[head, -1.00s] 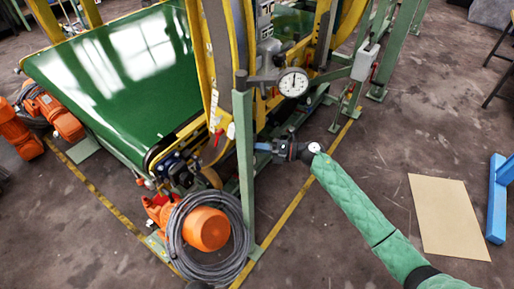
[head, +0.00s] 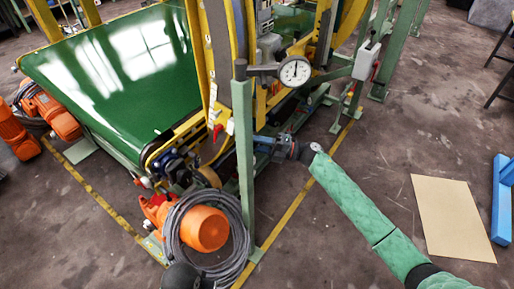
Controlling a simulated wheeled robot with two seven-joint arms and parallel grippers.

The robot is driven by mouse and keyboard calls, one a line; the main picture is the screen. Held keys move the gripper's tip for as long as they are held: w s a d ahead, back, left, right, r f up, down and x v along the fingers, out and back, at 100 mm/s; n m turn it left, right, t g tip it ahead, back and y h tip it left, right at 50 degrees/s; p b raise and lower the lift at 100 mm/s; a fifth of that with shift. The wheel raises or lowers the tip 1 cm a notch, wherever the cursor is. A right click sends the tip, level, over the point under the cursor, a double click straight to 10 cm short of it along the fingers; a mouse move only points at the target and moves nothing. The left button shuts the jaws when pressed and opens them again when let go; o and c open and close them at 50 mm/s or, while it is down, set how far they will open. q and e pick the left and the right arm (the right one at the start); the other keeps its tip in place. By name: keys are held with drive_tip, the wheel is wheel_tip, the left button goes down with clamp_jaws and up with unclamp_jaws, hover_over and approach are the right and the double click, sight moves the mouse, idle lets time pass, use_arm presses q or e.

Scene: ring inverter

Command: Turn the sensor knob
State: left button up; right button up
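A round white dial gauge (head: 295,71) with a dark rim sits on a grey arm beside the green upright post (head: 243,160). I cannot make out which part is the sensor knob. My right gripper (head: 272,144), at the end of the green-sleeved arm, is low beside the post, below the gauge and apart from it. Its fingers point left toward the machine and are small against the dark machine parts, so their opening is unclear. No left gripper can be made out.
The green conveyor belt (head: 110,75) and yellow frame fill the left and centre. An orange motor (head: 202,229) with coiled grey cable stands by the post's foot. A cardboard sheet (head: 452,218) and blue stand (head: 502,200) lie right. Floor between is clear.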

drive_tip(key=shift+f+m+y+b, duration=0.15)
drive_tip(key=shift+m+y+b, duration=0.3)
drive_tip(key=shift+m, duration=0.25)
use_arm(q)
drive_tip(key=shift+s+d+r+b, duration=0.15)
drive_tip(key=shift+r, duration=0.4)
drive_tip(key=shift+s+d+r+b, duration=0.1)
drive_tip(key=shift+d+r+b, duration=0.05)
drive_tip(key=shift+r, duration=0.4)
drive_tip(key=shift+s+d+r+b, duration=0.15)
drive_tip(key=shift+r, duration=0.4)
use_arm(e)
drive_tip(key=shift+m+y, duration=0.35)
drive_tip(key=shift+m, duration=0.25)
use_arm(q)
drive_tip(key=shift+d+t, duration=0.1)
drive_tip(key=shift+t, duration=0.2)
use_arm(e)
drive_tip(key=o, duration=0.7)
